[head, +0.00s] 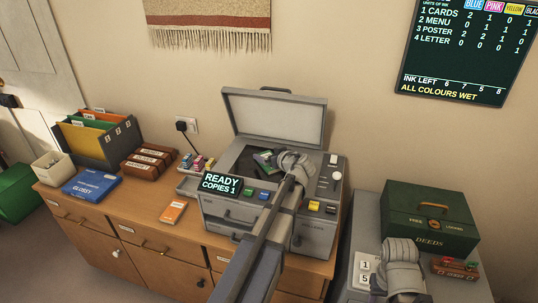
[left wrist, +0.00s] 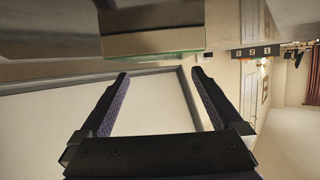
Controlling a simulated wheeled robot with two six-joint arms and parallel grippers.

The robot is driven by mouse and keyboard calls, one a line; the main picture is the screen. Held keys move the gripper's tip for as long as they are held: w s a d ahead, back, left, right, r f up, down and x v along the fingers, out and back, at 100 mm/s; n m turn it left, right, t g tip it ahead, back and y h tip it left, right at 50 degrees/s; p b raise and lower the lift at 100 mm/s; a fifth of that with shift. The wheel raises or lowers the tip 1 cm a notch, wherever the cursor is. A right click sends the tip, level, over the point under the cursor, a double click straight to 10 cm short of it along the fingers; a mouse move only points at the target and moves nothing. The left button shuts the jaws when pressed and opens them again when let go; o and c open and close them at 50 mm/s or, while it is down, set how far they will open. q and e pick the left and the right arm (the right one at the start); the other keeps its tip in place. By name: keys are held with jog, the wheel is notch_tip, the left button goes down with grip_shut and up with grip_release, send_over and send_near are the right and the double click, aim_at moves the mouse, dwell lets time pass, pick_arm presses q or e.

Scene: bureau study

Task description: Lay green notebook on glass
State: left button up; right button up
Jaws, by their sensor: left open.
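The green notebook (head: 264,158) lies on the dark glass (head: 240,157) of the grey copier (head: 262,222), whose lid (head: 275,118) stands open. My left gripper (head: 276,163) is over the glass right beside the notebook; my wrist partly hides both. In the left wrist view my left gripper (left wrist: 157,85) is open, with nothing between its fingers. A pale block with a thin green edge, seemingly the notebook (left wrist: 150,42), is apart from the fingertips there. My right arm shows at the lower right of the head view, but its fingers do not.
The copier display (head: 221,184) reads READY, COPIES 1. A blue box (head: 91,184), an orange packet (head: 173,212) and brown boxes (head: 149,160) lie left on the wooden cabinet. A green deeds box (head: 429,217) stands at the right. The cabinet's front left is fairly clear.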

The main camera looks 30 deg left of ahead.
pick_arm(q)
jog(key=p+v, duration=0.1)
jog(key=v, duration=0.2)
jog(key=p+v, duration=0.2)
jog(key=v, duration=0.2)
jog(key=r+p+v, duration=0.1)
jog(key=v, duration=0.2)
jog(key=shift+s+d+r, duration=0.1)
jog(key=shift+d, duration=0.05)
jog(key=shift+s+d+r+p, duration=0.25)
jog(key=shift+s+d+p, duration=0.15)
jog(key=shift+d, duration=0.2)
jog(key=shift+f, duration=0.1)
